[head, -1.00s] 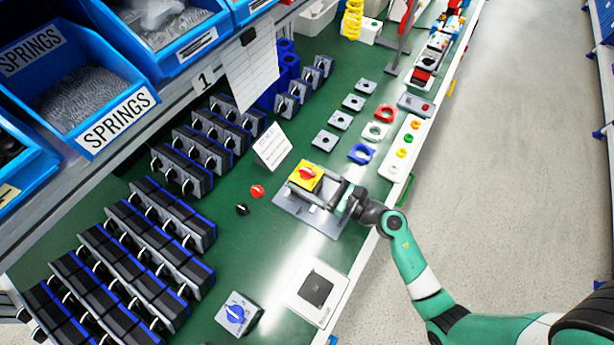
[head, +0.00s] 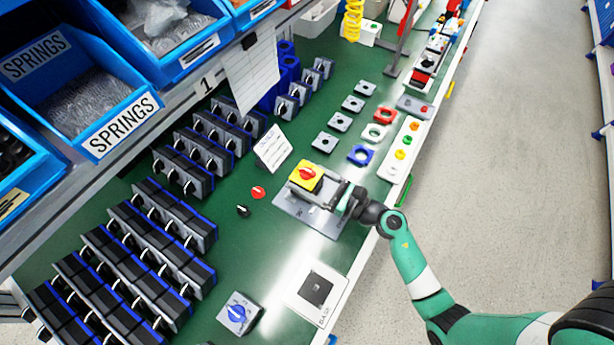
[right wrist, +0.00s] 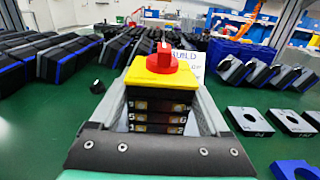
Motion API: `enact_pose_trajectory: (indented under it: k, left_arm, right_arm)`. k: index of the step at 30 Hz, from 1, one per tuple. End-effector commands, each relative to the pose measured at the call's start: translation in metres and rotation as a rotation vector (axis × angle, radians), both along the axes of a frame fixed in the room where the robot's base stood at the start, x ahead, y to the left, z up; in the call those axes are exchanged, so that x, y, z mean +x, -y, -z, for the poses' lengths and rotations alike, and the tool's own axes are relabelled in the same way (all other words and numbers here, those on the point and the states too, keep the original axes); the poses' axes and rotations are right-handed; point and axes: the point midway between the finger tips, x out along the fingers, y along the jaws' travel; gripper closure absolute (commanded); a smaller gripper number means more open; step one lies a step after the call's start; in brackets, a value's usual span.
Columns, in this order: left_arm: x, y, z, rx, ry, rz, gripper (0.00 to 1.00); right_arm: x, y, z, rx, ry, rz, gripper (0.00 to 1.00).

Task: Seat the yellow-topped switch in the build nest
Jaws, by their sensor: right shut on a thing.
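The yellow-topped switch (head: 306,176) has a red knob on its yellow plate and a dark stacked body. In the right wrist view, the switch (right wrist: 159,90) stands upright between the fingers, its yellow top towards the camera. My right gripper (head: 325,187) is shut on the switch from the right side. The switch is over a grey plate (head: 310,217), which looks like the build nest. The gripper hides where the switch's base meets the plate, so I cannot tell whether it touches. My left gripper is not in view.
A black knob (head: 243,210) and a red knob (head: 258,192) lie left of the plate. A card (head: 272,148) stands behind it. Rows of grey and black switches (head: 160,220) fill the left side.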

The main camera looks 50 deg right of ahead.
Motion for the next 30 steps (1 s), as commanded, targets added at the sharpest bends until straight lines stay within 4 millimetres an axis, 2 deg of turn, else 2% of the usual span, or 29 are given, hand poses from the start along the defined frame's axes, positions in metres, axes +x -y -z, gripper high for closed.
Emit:
enact_pose_trajectory:
  k: [21, 30]
  left_arm:
    - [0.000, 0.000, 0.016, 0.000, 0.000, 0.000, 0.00]
    - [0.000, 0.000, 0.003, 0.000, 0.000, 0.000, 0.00]
  right_arm:
    - [0.000, 0.000, 0.017, 0.000, 0.002, 0.000, 0.94]
    - [0.000, 0.000, 0.005, 0.000, 0.002, 0.000, 0.94]
